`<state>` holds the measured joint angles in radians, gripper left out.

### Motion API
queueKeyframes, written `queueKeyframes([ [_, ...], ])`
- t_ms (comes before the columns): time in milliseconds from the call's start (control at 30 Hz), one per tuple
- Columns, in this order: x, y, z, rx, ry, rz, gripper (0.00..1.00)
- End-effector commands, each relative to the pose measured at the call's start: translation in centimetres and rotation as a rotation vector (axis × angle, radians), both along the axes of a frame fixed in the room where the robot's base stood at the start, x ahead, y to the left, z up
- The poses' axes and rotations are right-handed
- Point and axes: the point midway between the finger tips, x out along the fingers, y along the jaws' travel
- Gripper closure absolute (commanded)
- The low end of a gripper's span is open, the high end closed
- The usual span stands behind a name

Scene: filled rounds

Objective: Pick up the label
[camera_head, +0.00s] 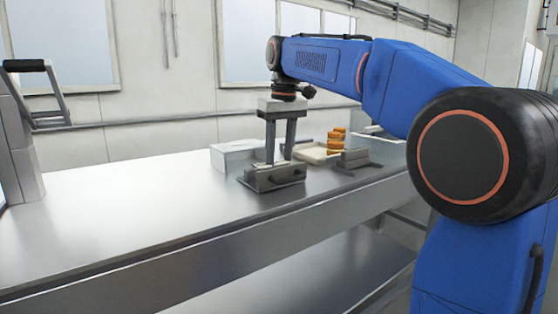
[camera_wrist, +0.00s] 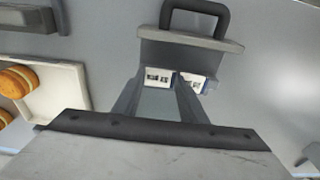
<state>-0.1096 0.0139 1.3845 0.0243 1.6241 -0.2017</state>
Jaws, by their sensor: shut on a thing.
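The label (camera_wrist: 158,77) is a small white piece with dark print, seen in the wrist view at the foot of a grey block with a dark handle. A second white printed patch with a blue edge (camera_wrist: 197,84) shows right of my right finger; I cannot tell if it is the same piece. My gripper (camera_wrist: 160,86) points down with its fingertips at the label, shut on it. In the head view my gripper (camera_head: 279,157) reaches down right behind the grey handled block (camera_head: 272,178); the label is too small to make out there.
A white box (camera_head: 232,156) stands left of my gripper. A pale tray (camera_head: 312,157) with orange-brown filled rounds (camera_head: 336,138) stands to the right, beside another grey block (camera_head: 355,160). The left part of the steel table (camera_head: 120,212) is clear.

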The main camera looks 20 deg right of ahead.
Motion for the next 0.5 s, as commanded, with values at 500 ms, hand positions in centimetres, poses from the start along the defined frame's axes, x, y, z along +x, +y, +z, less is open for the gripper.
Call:
queueKeyframes([
  [500, 0.1, 0.0, 6.7, 0.0, 0.0, 0.0, 0.7],
])
